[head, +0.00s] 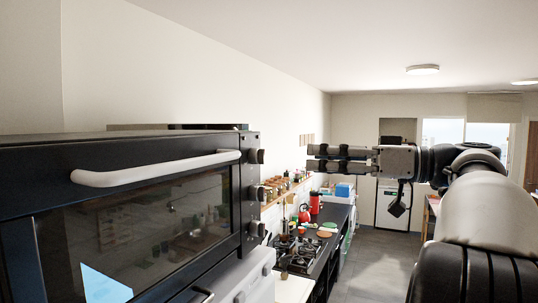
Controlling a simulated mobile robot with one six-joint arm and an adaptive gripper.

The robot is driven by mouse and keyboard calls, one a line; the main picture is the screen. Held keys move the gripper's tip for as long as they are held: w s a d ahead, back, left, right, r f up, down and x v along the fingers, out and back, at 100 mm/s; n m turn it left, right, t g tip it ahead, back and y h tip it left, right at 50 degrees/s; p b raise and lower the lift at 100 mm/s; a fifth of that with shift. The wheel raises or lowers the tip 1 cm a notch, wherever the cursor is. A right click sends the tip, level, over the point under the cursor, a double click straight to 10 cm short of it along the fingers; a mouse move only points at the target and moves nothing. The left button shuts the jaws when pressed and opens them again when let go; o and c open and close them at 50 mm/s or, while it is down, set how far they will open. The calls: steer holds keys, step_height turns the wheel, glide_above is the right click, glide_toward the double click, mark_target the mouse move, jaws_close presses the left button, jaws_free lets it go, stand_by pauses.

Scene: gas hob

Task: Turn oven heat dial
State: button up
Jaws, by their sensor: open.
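A black oven (130,148) with a white bar handle (150,170) and a dark glass door fills the left of the head view. Three dials are in a column on its right front edge: a top dial (257,156), a middle dial (262,193) and a bottom dial (257,229). I cannot tell which one sets the heat; their markings are not visible. My gripper (312,158) is right of the oven at about the top dial's height in the picture. Its fingers point left, open and empty, apart from the dials.
Beyond the oven, a counter with a gas hob (303,248), a red kettle (304,213) and other kitchen items runs along the left wall. A white appliance (245,285) is below the oven at the bottom. Open floor (375,262) lies right of the counter.

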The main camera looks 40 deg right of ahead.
mark_target(258, 156)
steer(key=p+x, duration=0.2)
steer(key=x, duration=0.9)
steer(key=shift+w+a, duration=0.15)
steer(key=shift+w, duration=0.2)
steer(key=shift+c, duration=0.3)
steer(key=c, duration=1)
